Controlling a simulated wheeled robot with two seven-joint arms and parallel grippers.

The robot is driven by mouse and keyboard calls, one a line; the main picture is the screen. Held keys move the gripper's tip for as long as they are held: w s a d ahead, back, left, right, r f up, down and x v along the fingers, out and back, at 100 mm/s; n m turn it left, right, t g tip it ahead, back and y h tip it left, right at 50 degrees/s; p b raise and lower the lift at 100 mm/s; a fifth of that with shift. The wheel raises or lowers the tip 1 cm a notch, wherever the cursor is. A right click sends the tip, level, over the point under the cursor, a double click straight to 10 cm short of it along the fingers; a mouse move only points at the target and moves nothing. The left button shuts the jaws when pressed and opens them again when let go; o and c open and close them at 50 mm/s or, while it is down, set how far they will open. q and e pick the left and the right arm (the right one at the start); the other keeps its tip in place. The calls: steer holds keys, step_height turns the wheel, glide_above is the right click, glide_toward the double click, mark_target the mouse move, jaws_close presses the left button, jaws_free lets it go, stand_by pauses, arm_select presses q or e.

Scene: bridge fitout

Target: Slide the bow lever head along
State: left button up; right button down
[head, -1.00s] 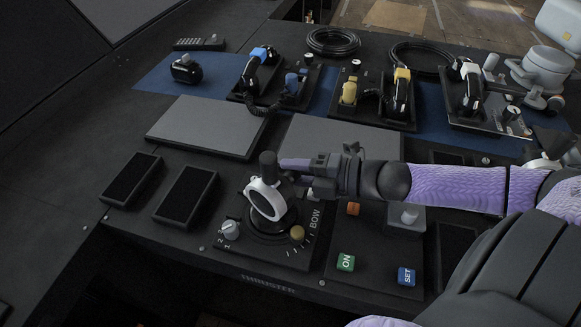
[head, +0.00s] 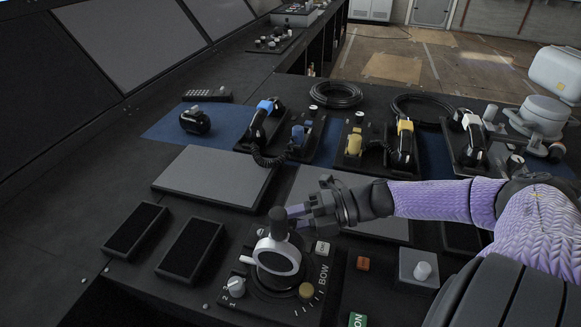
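The bow lever head (head: 277,258), with a white-rimmed round face and an upright black grip (head: 278,222), stands on the thruster panel in the lower middle of the head view. The panel has a printed BOW scale (head: 323,275) to the right of the lever. My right gripper (head: 291,213) comes in from the right, its purple-tipped fingers at the right side of the black grip. Whether they touch it, and how far they are closed, I cannot tell. My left gripper is not in view.
A grey knob (head: 236,287) and a brass knob (head: 306,291) flank the lever base. An orange button (head: 363,263) and a grey block with a knob (head: 421,270) lie to the right. Behind are grey flat panels (head: 215,177) and handsets (head: 264,122).

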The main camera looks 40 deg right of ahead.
steer(key=shift+c, duration=2.1)
jaws_free()
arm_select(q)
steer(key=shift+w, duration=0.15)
arm_select(e)
steer(key=shift+o, duration=0.3)
steer(key=shift+s+d, duration=0.1)
steer(key=shift+d, duration=0.05)
steer(key=p+v, duration=0.4)
steer(key=v, duration=0.5)
steer(key=shift+d+r, duration=0.1)
steer(key=shift+d, duration=0.05)
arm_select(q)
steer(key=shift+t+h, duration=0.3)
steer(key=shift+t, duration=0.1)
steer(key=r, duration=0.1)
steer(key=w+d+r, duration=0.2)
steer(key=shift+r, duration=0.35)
arm_select(e)
steer(key=shift+s+d, duration=0.15)
